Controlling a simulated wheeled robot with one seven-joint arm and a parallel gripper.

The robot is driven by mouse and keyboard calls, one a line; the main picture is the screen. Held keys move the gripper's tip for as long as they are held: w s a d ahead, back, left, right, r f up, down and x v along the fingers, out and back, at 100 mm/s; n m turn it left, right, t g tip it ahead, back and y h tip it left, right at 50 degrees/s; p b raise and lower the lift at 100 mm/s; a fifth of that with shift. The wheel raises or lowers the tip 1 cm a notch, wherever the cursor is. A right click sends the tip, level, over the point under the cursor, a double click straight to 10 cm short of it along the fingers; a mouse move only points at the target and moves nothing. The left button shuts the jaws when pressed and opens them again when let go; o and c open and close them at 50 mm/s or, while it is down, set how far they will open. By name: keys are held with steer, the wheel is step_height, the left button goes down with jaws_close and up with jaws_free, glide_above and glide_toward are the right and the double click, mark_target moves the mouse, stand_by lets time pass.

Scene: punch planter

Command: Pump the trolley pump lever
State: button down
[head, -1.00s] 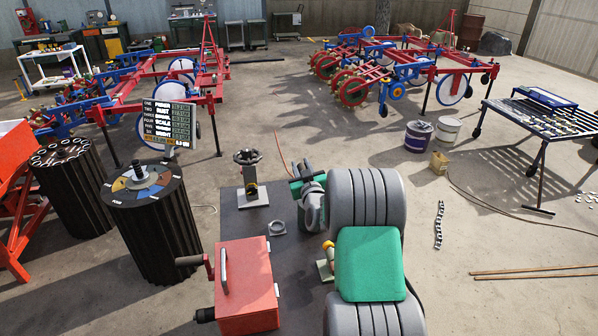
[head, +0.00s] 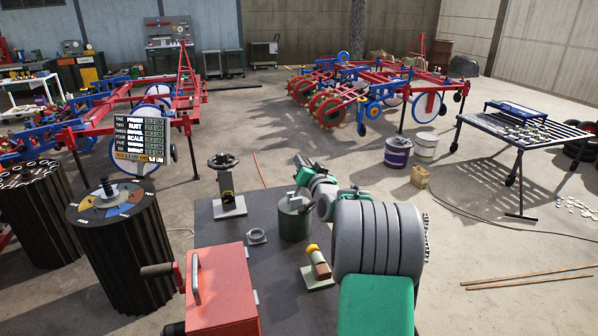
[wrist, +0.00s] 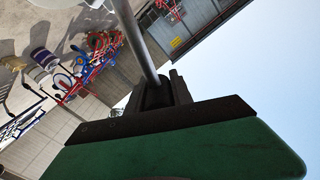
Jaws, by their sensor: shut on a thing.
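My gripper (wrist: 168,92) shows dark jaws in the wrist view, shut around a grey metal rod, which I take to be the pump lever (wrist: 137,40). The rod runs from the jaws to the top edge. The green and dark housing of my wrist fills the lower part of that view. In the head view my grey and green arm reaches over the dark trolley top (head: 275,280), beside a green canister (head: 295,218). The lever and the jaws' grip on it cannot be made out there, and my arm covers part of that area.
A red box (head: 222,295) with a silver handle and a side crank stands at the trolley's near left. A handwheel stand (head: 228,185), a ring (head: 257,236) and a small yellow-topped fixture (head: 318,265) share the top. Dark drums (head: 120,255) stand left. Floor to the right is mostly open.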

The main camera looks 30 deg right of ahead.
steer(key=shift+s+d+f+b, duration=0.2)
steer(key=shift+d+b, duration=0.1)
steer(key=shift+d, duration=0.2)
steer(key=c, duration=1.1)
jaws_free()
steer(key=shift+f, duration=0.1)
steer(key=b+v, duration=0.1)
steer(key=v, duration=0.6)
steer(key=shift+s+a, duration=0.2)
steer(key=shift+s, duration=0.15)
